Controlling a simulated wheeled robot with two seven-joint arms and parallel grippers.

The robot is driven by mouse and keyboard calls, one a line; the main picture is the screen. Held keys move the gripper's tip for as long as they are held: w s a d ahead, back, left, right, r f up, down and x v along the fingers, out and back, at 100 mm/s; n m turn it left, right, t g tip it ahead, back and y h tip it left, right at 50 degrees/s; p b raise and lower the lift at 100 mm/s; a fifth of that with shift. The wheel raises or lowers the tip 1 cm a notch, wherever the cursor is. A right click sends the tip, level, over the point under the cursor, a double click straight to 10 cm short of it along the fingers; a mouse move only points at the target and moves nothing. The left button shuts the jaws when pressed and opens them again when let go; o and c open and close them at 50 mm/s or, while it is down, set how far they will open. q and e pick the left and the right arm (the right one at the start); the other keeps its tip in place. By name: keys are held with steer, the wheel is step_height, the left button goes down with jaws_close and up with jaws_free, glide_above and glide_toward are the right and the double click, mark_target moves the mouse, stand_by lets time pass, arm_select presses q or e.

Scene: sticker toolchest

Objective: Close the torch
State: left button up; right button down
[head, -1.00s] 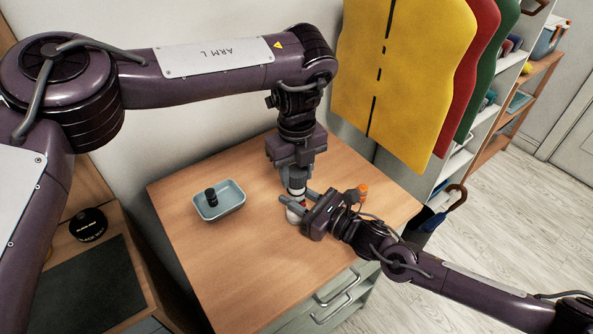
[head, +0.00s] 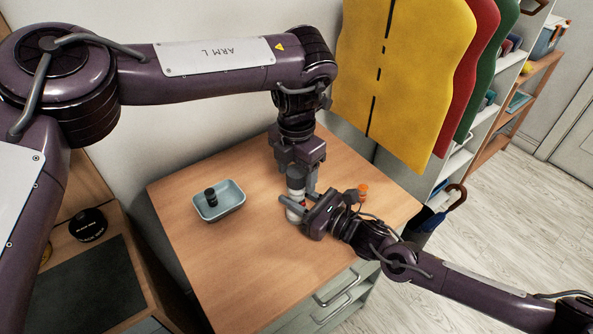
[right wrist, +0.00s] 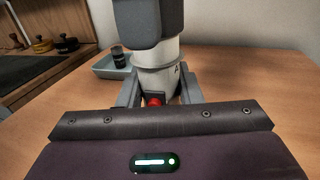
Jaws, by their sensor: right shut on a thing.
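The torch (right wrist: 157,75) is a white cylinder with a red button, standing upright at the middle of the tabletop in the right wrist view. In the head view its white body (head: 295,214) is partly hidden by both grippers. My right gripper (head: 293,207) comes from the right and is shut around the torch's lower body. My left gripper (head: 302,188) points down from above, its grey fingers at the torch's top end. The fingers cover the top, so I cannot tell whether they grip it or whether a cap is seated.
A blue-grey tray (head: 235,197) with a dark cylinder (head: 210,196) stands left of the torch. A small orange-topped item (head: 362,189) is right, behind my right gripper. The wooden tabletop (head: 230,270) is clear in front.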

mark_target(303, 201)
arm_select(q)
steer(key=shift+r, duration=0.1)
step_height(303, 201, up, 12)
stand_by(0.5)
arm_select(e)
steer(key=c, duration=0.9)
jaws_free()
steer(key=shift+c, duration=0.2)
steer(key=b+v, duration=0.1)
steer(key=v, duration=0.5)
steer(key=shift+s+d+f, duration=0.1)
steer(key=shift+s+d, duration=0.05)
steer(key=shift+d, duration=0.15)
arm_select(q)
steer(key=shift+f, duration=0.8)
arm_select(e)
steer(key=shift+s+d, duration=0.4)
